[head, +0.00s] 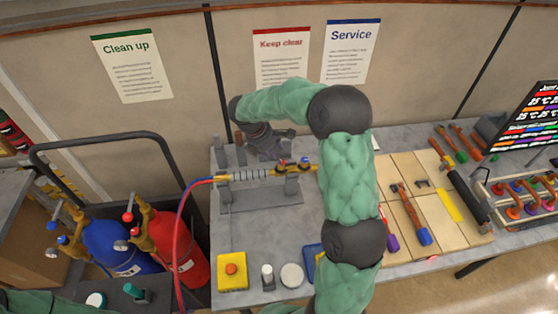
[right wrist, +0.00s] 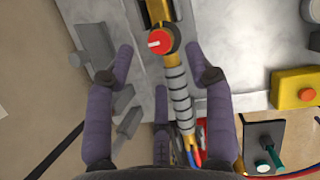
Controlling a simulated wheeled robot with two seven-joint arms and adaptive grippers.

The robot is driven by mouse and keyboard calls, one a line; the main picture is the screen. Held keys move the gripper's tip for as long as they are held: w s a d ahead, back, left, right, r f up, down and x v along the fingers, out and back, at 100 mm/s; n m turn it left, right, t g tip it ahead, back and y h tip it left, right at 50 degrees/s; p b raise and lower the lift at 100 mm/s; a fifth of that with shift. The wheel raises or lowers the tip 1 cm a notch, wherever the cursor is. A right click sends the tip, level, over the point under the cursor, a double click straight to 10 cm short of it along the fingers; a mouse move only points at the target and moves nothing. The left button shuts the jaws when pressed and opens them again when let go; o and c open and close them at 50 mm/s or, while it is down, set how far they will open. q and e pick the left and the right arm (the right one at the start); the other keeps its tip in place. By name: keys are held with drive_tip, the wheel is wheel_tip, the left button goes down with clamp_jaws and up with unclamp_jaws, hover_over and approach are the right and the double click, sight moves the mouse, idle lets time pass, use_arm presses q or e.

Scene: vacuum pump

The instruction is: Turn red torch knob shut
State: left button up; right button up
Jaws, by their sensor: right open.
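The torch (head: 250,175) lies in a grey stand on the workbench, with a ribbed grip and brass body. In the right wrist view the red knob (right wrist: 162,41) shows from above, with a white mark pointing left. My right gripper (right wrist: 160,65) is open and empty, its fingers spread around the torch line, with the knob just beyond the fingertips; no contact shows. In the head view my right gripper (head: 268,143) is behind the torch, partly hidden by its own wrist. My left gripper is out of view.
Red and blue hoses (head: 182,220) run from the torch's left end toward a blue cylinder (head: 108,245) and a red cylinder (head: 172,250). A yellow button box (head: 232,271) stands at the bench front. Tools lie on wooden boards (head: 440,215) at right.

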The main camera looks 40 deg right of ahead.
drive_tip(key=x, duration=0.6)
drive_tip(key=c, duration=1.1)
